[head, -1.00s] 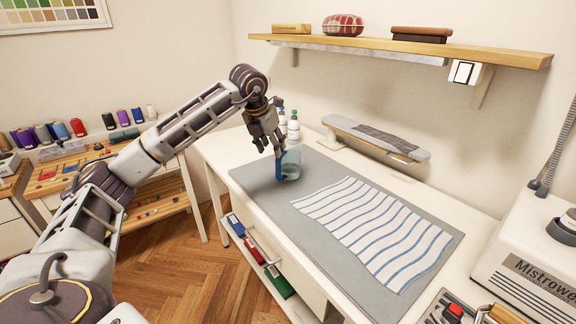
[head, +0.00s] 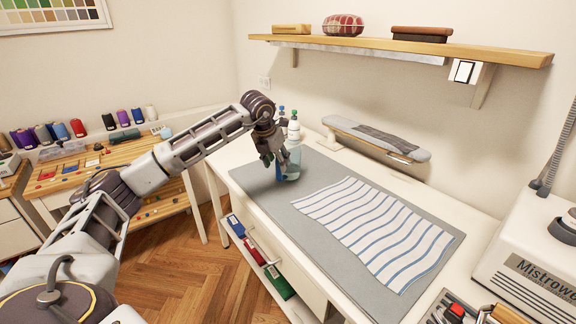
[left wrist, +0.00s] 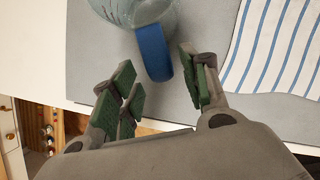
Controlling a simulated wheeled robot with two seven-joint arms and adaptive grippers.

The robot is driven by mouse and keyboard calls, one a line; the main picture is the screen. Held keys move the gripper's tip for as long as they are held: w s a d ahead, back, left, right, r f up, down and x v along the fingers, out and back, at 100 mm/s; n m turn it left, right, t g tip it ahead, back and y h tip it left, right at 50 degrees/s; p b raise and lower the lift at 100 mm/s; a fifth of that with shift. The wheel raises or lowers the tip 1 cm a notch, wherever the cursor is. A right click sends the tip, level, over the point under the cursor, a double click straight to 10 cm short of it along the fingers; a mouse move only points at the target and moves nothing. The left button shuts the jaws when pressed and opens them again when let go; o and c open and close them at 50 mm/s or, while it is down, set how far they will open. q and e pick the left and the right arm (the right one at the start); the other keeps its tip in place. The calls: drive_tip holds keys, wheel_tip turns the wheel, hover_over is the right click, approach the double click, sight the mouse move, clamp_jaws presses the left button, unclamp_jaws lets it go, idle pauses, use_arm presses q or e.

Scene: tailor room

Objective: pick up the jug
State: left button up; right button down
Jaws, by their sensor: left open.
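The clear jug (head: 292,163) with a blue handle stands on the grey mat near its far left end. In the left wrist view the jug's body (left wrist: 118,10) is at the top edge, and its blue handle (left wrist: 153,52) points toward my left gripper (left wrist: 160,88). The gripper is open, with green pads on either side of the handle's end. In the head view my left gripper (head: 272,158) is low at the jug's left side and hides part of the handle. My right gripper is not in view.
Spray bottles (head: 294,128) stand just behind the jug. A striped cloth (head: 375,230) lies on the grey mat (head: 300,235) to the right. A small ironing board (head: 375,138) stands behind, below a wall shelf (head: 400,47). A steam machine (head: 525,255) is at the right.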

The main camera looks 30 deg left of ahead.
use_arm(q)
drive_tip(key=shift+x, duration=2.6)
drive_tip(key=shift+w+d, duration=0.2)
clamp_jaws()
drive_tip(key=shift+r, duration=0.1)
